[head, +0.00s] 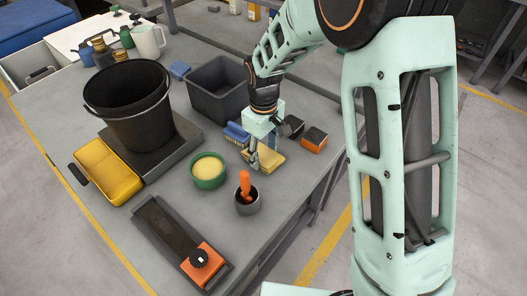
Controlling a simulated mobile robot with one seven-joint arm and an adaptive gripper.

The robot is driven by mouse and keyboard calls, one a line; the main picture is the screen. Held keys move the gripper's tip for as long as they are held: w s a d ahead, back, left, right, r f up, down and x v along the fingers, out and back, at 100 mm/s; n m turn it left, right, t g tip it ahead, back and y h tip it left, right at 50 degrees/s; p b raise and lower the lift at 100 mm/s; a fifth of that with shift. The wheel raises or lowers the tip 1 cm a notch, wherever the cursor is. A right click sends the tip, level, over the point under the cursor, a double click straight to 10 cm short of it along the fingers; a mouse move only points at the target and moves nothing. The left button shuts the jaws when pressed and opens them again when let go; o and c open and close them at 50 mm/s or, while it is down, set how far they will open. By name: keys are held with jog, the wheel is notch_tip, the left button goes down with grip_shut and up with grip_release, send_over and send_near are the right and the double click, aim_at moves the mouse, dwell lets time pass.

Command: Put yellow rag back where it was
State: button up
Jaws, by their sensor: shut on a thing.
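The yellow rag (270,157) looks like a flat folded cloth on the grey workbench, near its right edge. My gripper (254,162) points down at the rag's left side and is shut on it. The fingers and wrist hide part of the rag. I cannot tell whether the rag is lifted or still touches the bench.
A blue brush (236,132) and an orange-and-black block (314,140) flank the rag. A grey cup with an orange handle (247,207), a green bowl (208,182) and a grey bin (215,90) stand close by. A black bucket (125,105) stands further left.

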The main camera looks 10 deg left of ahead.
aim_at(264, 155)
jog(key=shift+f, duration=0.15)
jog(key=o, duration=1.2)
notch_tip(264, 155, up, 12)
jog(key=shift+r, duration=0.25)
jog(key=shift+d, duration=0.1)
